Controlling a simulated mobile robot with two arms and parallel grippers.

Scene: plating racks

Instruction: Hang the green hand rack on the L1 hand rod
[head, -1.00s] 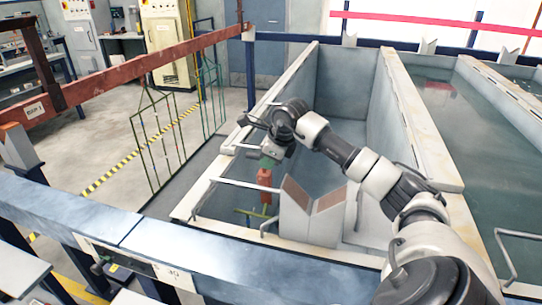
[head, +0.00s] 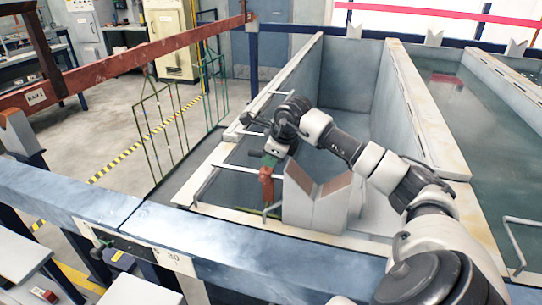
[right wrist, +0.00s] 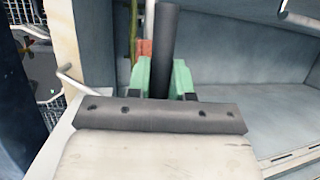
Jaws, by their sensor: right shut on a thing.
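My right gripper (head: 270,160) points down over the near left corner of the tank. A green piece of the rack (head: 271,211) shows below; the rest is hidden by the tank edge and white block. In the right wrist view, the green fingers (right wrist: 163,75) flank a dark cylinder, with the red part (right wrist: 145,47) just beyond. A thin metal rod (head: 238,167) reaches from the tank's left rim to beside the red part. I cannot read any L1 label. My left gripper is out of view.
A white V-notched block (head: 322,203) stands just right of the held rack. A blue beam (head: 215,245) crosses in front. Green wire frames (head: 165,130) hang from the red beam (head: 120,62) at left.

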